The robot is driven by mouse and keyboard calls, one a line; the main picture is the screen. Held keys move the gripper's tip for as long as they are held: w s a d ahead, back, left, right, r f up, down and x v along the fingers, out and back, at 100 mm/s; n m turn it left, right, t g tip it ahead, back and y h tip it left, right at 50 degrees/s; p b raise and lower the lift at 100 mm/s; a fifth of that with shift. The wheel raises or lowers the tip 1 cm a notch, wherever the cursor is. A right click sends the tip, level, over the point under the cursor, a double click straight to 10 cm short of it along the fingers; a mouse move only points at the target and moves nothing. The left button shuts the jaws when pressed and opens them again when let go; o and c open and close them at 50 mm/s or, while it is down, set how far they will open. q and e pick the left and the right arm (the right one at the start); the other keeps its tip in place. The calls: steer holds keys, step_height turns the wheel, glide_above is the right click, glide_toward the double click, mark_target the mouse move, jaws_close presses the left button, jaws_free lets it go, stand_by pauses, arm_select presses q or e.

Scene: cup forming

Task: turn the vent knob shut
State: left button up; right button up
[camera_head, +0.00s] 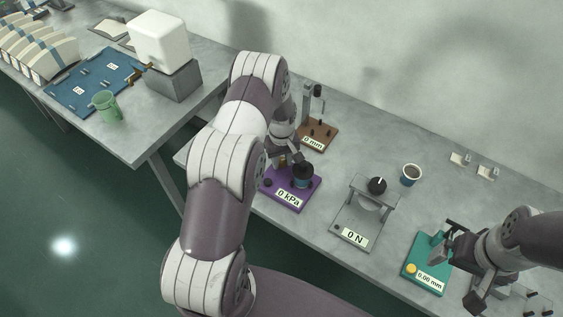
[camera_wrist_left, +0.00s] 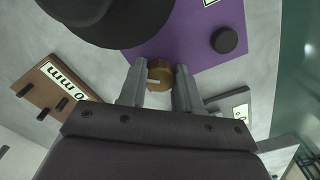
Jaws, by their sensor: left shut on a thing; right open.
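The vent knob (camera_wrist_left: 160,75) is a small brass-coloured disc with a pale line on it, in the left wrist view. It sits at the edge of the purple device (camera_head: 295,197), whose label reads 0 kPa. My left gripper (camera_head: 283,162) is shut on the knob, one finger on each side. In the head view my arm and gripper mostly hide the knob. A black round fixture (camera_head: 303,171) with a blue band stands on the purple base beside the gripper. My right gripper (camera_head: 449,247) is open above the teal gauge.
The brown 0 mm gauge (camera_head: 318,137) stands behind the purple device. The grey 0 N press (camera_head: 368,212) is to its right, with a paper cup (camera_head: 411,174) beyond. The teal gauge (camera_head: 427,270) is further right. A separate table at left holds a green mug (camera_head: 105,106).

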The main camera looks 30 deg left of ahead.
mark_target(282, 160)
arm_select(q)
steer(key=n+b, duration=0.1)
steer(key=n, duration=0.2)
steer(key=shift+f+n, duration=0.1)
steer(key=shift+n, duration=0.2)
steer(key=shift+n+b, duration=0.7)
steer(key=shift+n, duration=1.2)
steer(key=o, duration=1)
steer(key=shift+d, duration=0.1)
steer(key=shift+o, duration=0.2)
step_height(282, 160, up, 13)
steer(key=b, duration=0.2)
